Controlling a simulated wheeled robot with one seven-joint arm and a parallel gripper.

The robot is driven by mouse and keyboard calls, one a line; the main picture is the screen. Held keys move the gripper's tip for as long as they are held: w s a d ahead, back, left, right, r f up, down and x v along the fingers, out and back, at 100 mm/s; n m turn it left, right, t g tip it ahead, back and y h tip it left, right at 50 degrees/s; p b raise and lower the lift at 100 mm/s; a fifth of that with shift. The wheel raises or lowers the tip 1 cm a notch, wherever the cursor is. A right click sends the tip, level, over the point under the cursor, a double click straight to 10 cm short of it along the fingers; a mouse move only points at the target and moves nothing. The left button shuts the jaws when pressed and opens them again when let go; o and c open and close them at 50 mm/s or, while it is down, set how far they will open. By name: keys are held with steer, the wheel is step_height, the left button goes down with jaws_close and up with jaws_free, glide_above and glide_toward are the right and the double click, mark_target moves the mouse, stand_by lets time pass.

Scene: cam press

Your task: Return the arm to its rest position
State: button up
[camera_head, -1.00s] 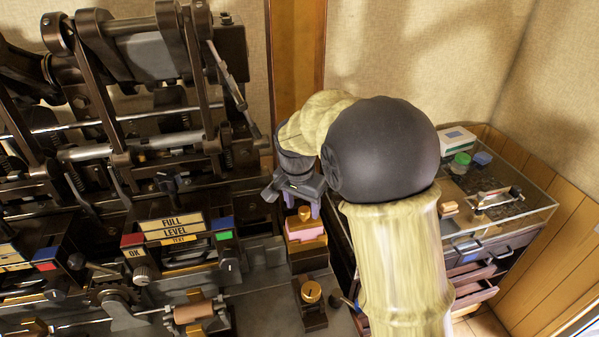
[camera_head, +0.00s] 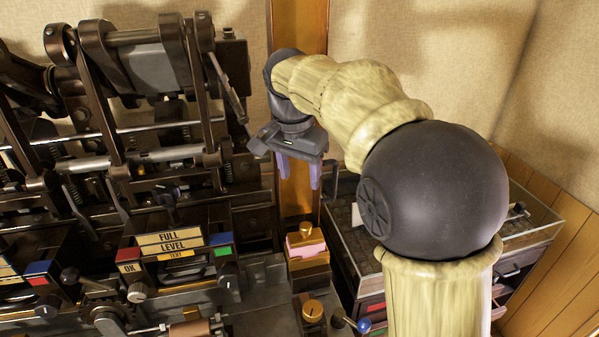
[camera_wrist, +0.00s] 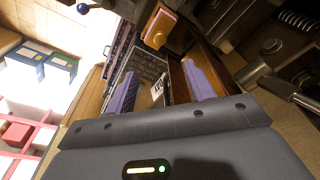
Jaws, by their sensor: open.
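My gripper (camera_head: 299,172) hangs in the upper middle of the head view, in front of the wooden post. Its two purple fingers point down and stand apart with nothing between them. It is above and apart from a brass block with a pink layer and a gold knob (camera_head: 306,246). In the wrist view the fingers (camera_wrist: 161,88) are spread wide and empty. The brass block also shows there (camera_wrist: 158,27), beyond the fingers. My arm covers much of the right side of the head view.
The dark press (camera_head: 150,120) with levers and rods fills the left, close to my gripper. A "FULL LEVEL" panel (camera_head: 170,243) stands at its front. A glass-topped cabinet (camera_head: 535,218) is partly hidden behind my arm. A blue-knobbed lever (camera_head: 363,325) sits low.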

steer(key=s+d+f+n, duration=0.3)
steer(key=s+d+f, duration=0.5)
steer(key=f, duration=0.2)
steer(key=s+d+f+n+t, duration=0.1)
steer(key=s+d+f+n, duration=0.1)
steer(key=s+d+f, duration=0.6)
step_height(320, 180, down, 2)
steer(key=shift+s+d+f+n+y, duration=0.15)
steer(key=shift+d+f+n+y, duration=0.1)
steer(key=shift+d+n+y, duration=0.15)
steer(key=shift+c, duration=0.4)
